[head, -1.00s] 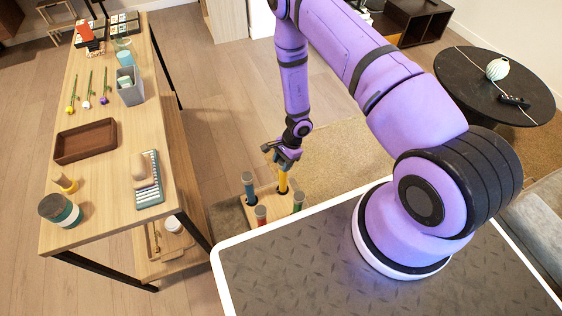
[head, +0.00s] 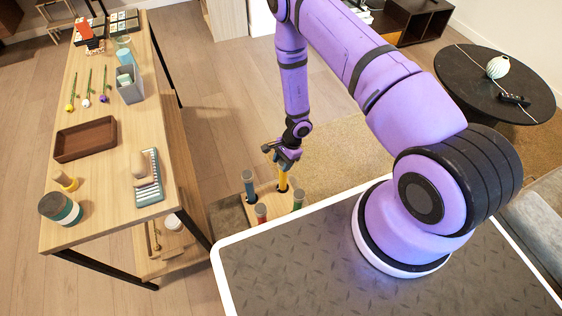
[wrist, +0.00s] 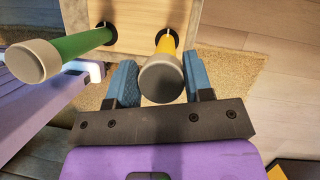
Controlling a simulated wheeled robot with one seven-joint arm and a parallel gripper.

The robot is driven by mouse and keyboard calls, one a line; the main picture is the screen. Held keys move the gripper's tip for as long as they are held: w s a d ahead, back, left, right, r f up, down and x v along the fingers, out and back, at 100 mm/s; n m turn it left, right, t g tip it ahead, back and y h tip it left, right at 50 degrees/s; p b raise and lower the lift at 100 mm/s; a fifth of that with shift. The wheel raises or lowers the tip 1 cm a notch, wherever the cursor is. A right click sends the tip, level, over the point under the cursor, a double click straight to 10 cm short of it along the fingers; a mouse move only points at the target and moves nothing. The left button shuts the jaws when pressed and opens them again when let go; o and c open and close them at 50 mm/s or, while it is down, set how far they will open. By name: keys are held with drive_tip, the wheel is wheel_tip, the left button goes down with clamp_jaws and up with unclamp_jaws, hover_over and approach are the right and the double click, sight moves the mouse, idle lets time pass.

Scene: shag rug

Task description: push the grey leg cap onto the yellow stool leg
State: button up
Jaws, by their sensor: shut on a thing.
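The stool (head: 275,211) stands upside down on the floor, its pale wooden seat low and its coloured legs pointing up. The yellow stool leg (head: 283,182) is at its far right; it also shows in the wrist view (wrist: 166,45). The grey leg cap (wrist: 163,80) sits in line with the yellow leg's top end, between my blue finger pads. My gripper (head: 281,160) is shut on the cap, above the yellow leg; its fingers also show in the wrist view (wrist: 160,72). How far the cap is down over the leg is hidden.
The green leg (wrist: 75,45) beside it has a grey cap. The blue leg (head: 248,184) and red leg (head: 261,213) stand nearby. A wooden workbench (head: 108,190) with a brown tray (head: 85,139) is on the left. A round black table (head: 470,85) stands at right.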

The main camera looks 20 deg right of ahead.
drive_tip(key=shift+f, duration=0.15)
drive_tip(key=o, duration=1)
drive_tip(key=shift+c, duration=0.2)
drive_tip(key=v, duration=1)
drive_tip(key=shift+r, duration=0.4)
drive_tip(key=shift+w+d, duration=0.1)
